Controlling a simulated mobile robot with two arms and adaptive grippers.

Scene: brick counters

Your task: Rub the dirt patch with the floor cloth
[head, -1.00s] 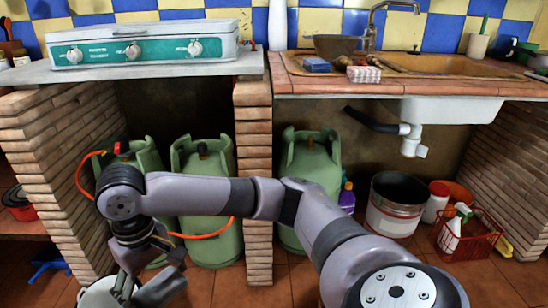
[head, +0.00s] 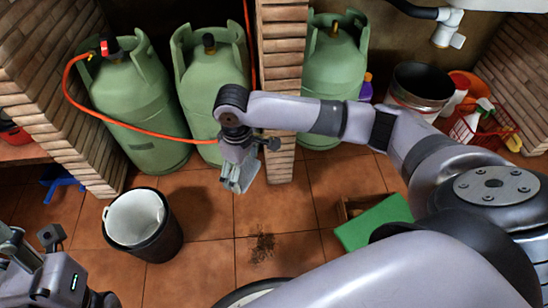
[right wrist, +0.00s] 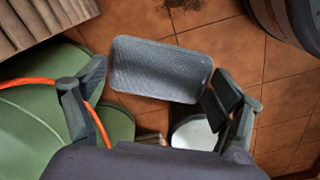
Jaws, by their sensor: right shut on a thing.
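The floor cloth is a grey-blue, textured, rounded rectangle (right wrist: 160,69) in the right wrist view. My right gripper (right wrist: 150,92) is shut on it, with a finger at each end. In the head view the right gripper (head: 240,172) hangs over the tiles in front of the gas bottles, and the cloth there is hard to tell from the fingers. The dirt patch (head: 262,247) is a dark smudge on the floor, below and slightly right of this gripper in the picture. Its edge shows at the top of the right wrist view (right wrist: 184,4). My left gripper (head: 50,265) is partly in view, bottom left.
A black bucket with a white inside (head: 137,222) stands left of the dirt. Green gas bottles (head: 137,110) with an orange hose stand behind, beside a brick pillar (head: 281,90). A green board-like thing (head: 375,222) lies to the right. Tiles around the dirt are clear.

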